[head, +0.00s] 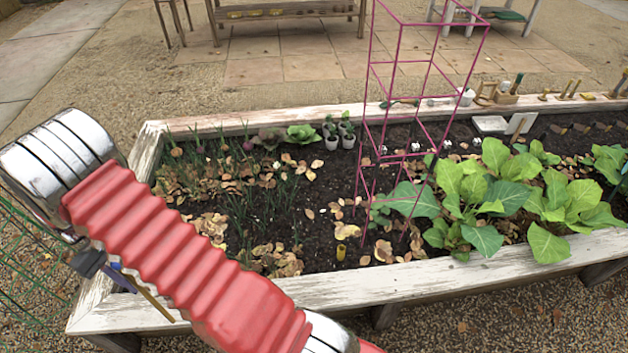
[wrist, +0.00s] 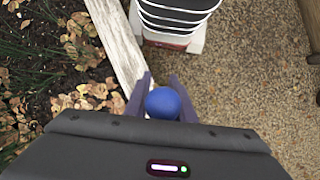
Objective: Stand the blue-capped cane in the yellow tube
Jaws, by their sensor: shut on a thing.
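The blue-capped cane (head: 152,302) shows in the head view as a thin brown stick slanting down to the right, over the near left corner of the bed. My gripper (head: 117,277) is shut on it near its top. In the wrist view the round blue cap (wrist: 165,103) sits between the two fingers of my gripper (wrist: 160,88), and the stick below it is hidden. The yellow tube (head: 341,252) stands upright in the soil near the bed's front board, well to the right of my gripper. The cane is apart from the tube.
A tall pink wire frame (head: 386,120) stands in the bed just behind the tube. Large leafy plants (head: 490,200) fill the right side. Dry leaves (head: 270,262) lie left of the tube. The white wooden edge (head: 350,288) runs along the front. Green wire mesh (head: 30,270) is at far left.

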